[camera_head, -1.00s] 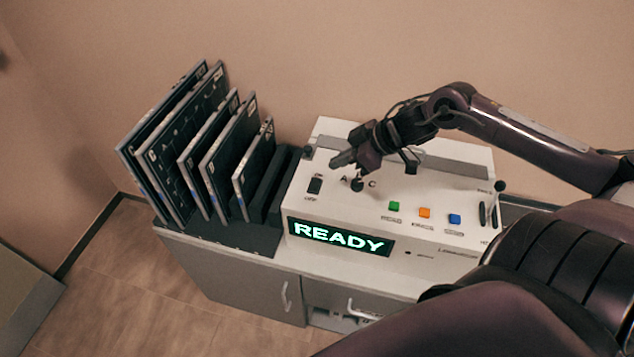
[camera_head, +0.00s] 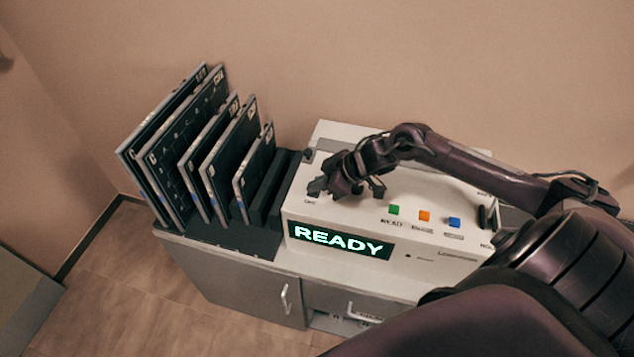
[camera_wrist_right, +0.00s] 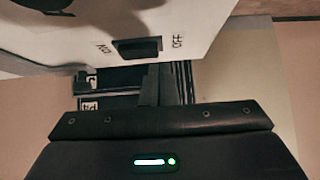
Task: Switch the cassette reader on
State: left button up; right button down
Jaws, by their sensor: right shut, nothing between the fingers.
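The cassette reader (camera_head: 300,215) is a white box on a cabinet, and its display (camera_head: 340,241) is lit and reads READY. Its black rocker switch (camera_wrist_right: 138,47) lies between the labels ON and OFF in the right wrist view. In the head view my right gripper (camera_head: 318,187) is shut and empty, with its tips over the switch, mostly hiding it. I cannot tell whether it touches the switch. The wrist view does not show the fingertips clearly. My left gripper is not in view.
Several dark cassettes (camera_head: 207,150) stand upright in a rack left of the reader. Green (camera_head: 393,210), orange (camera_head: 424,215) and blue (camera_head: 454,222) buttons sit on the reader's top, right of my gripper. The cabinet (camera_head: 235,280) is below, with open floor (camera_head: 130,290) at the left.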

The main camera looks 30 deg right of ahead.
jog(key=shift+f, duration=0.25)
jog(key=shift+w+f+b, duration=0.2)
jog(key=shift+f+b, duration=0.1)
jog(key=shift+b, duration=0.15)
jog(key=shift+s, duration=0.1)
jog(key=shift+s+r, duration=0.3)
jog(key=shift+s, duration=0.05)
jog(key=shift+w, duration=0.1)
jog(key=shift+w+d+r, duration=0.1)
jog(key=shift+w+d, duration=0.3)
jog(key=shift+w, duration=0.15)
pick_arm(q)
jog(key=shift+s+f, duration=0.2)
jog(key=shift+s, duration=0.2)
pick_arm(e)
jog(key=shift+d+r, duration=0.15)
jog(key=shift+r, duration=0.05)
